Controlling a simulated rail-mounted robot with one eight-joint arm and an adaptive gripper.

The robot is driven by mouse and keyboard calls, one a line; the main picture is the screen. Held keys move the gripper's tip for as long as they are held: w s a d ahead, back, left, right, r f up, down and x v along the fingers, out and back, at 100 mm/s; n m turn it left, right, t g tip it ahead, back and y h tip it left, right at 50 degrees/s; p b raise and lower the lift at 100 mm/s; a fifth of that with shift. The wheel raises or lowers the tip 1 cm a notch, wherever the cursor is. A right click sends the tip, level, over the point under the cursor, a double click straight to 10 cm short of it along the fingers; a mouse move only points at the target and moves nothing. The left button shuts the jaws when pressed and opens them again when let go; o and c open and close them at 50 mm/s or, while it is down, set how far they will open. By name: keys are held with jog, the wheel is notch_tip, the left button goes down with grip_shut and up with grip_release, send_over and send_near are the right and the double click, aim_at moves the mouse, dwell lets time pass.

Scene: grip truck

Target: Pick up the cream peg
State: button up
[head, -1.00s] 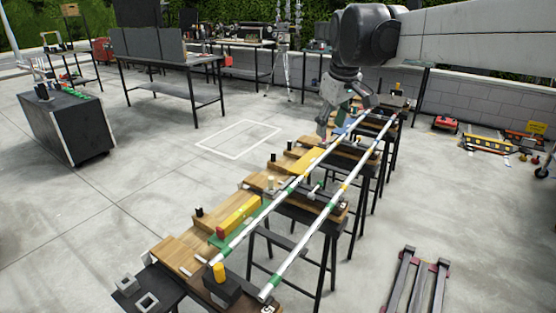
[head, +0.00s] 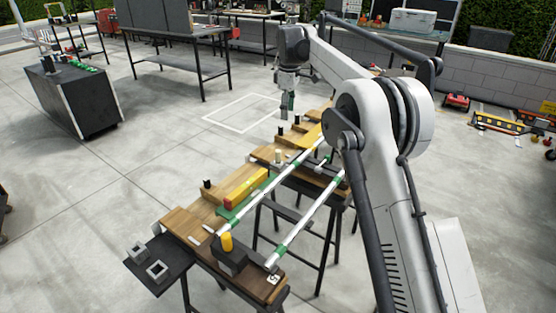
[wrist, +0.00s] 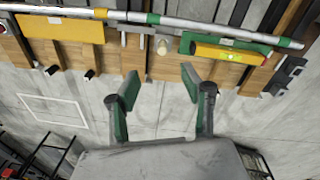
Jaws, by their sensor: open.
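The cream peg (head: 278,155) stands on a wooden board beside the rails in the head view. In the wrist view the cream peg (wrist: 163,46) shows at upper middle, between a yellow plate and a yellow-and-red block. My gripper (head: 287,106) hangs pointing down in the head view, above and beyond the peg in the picture. In the wrist view my gripper (wrist: 160,86) has its two green-padded fingers spread, with bare floor between them. It is empty, and the peg lies past the fingertips, apart from them.
The yellow-and-red block (head: 244,187) sits on a green plate near the cream peg. Several black pegs stand along the boards, one (head: 207,184) near the block. Two silver rails (head: 296,232) run alongside.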

jog(key=n, duration=0.2)
send_over(278, 151)
notch_tip(278, 151, down, 7)
jog(key=shift+g, duration=0.4)
jog(key=f, duration=0.3)
jog(key=f+b, duration=0.1)
jog(key=f, duration=0.5)
jog(key=shift+w+a, duration=0.15)
jog(key=shift+a, duration=0.15)
jog(key=shift+d+f+b, duration=0.15)
jog(key=shift+f+b, duration=0.2)
jog(key=shift+f, duration=1.05)
jog(key=shift+d+f+b, duration=0.15)
jog(key=shift+f+b, duration=0.15)
jog(key=shift+f, duration=1.1)
jog(key=shift+c, duration=0.5)
grip_shut()
